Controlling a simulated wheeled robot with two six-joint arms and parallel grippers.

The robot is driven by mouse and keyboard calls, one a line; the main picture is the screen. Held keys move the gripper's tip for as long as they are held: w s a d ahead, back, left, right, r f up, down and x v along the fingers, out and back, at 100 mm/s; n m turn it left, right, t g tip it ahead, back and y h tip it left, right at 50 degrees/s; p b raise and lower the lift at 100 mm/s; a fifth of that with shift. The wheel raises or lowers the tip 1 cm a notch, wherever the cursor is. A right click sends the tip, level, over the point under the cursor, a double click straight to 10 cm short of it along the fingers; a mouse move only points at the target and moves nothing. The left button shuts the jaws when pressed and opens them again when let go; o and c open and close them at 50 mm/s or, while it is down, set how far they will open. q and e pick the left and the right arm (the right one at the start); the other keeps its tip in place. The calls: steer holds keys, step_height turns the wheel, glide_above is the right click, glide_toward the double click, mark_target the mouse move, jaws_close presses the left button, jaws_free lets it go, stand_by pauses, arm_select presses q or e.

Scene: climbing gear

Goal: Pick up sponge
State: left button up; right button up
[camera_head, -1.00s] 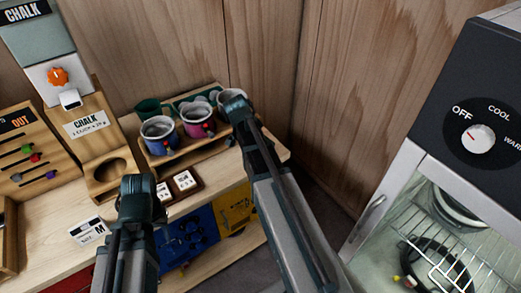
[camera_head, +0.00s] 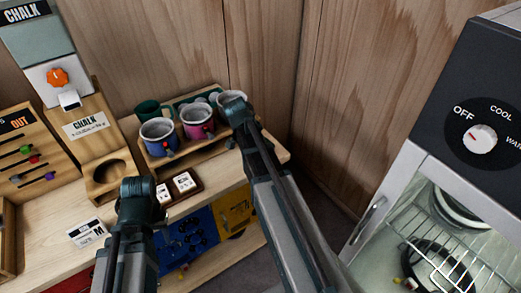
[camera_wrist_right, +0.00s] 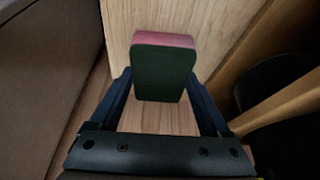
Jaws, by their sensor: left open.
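The sponge (camera_wrist_right: 163,72) shows in the right wrist view, with a dark green face towards the camera and a pink edge at its top. It sits between the ends of the two fingers of my right gripper (camera_wrist_right: 161,78), in front of a pale wood surface. The fingers stand apart, one on each side of it; I cannot tell whether they press on it. My left gripper (camera_head: 138,190) is in the lower left of the head view, open, above the front of the wooden counter, its fingertips not clear. The head view does not show the sponge or the right fingertips.
Mugs (camera_head: 197,122) stand on a small wooden rack on the counter (camera_head: 45,225). A chalk dispenser (camera_head: 60,80) stands at the left. A cabinet with a dial (camera_head: 478,138) and a wire rack stands at the right. A wood panel flanks the sponge in the wrist view.

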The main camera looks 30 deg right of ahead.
steer(key=c, duration=0.5)
arm_select(q)
steer(key=shift+r+p, duration=0.35)
arm_select(e)
steer(key=shift+r, duration=0.3)
